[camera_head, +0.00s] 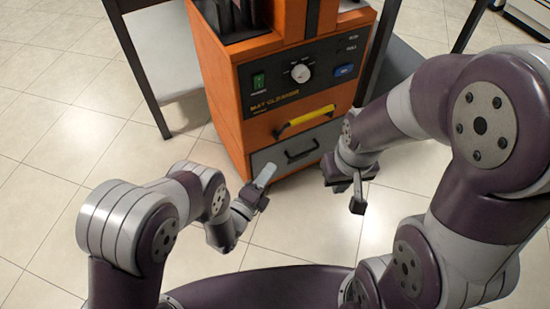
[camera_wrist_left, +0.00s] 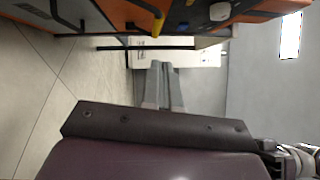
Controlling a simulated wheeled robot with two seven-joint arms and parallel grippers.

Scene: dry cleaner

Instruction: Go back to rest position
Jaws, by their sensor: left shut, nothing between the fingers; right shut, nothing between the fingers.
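My left gripper (camera_head: 265,176) is in front of the orange machine, near the machine's lower left, apart from it as far as I can tell. It is shut and empty; its closed fingers also show in the left wrist view (camera_wrist_left: 163,84). My right gripper (camera_head: 356,200) hangs over the floor to the right of the left one, pointing down. It is shut with nothing seen in it. Both arms are bent in front of my body.
The orange mat cleaner machine (camera_head: 225,95) stands ahead, with a yellow handle (camera_head: 305,120), a grey drawer (camera_head: 262,160), a white dial and buttons. A dark-framed table (camera_head: 165,50) stands to its left. The tiled floor (camera_head: 60,150) at the left is clear.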

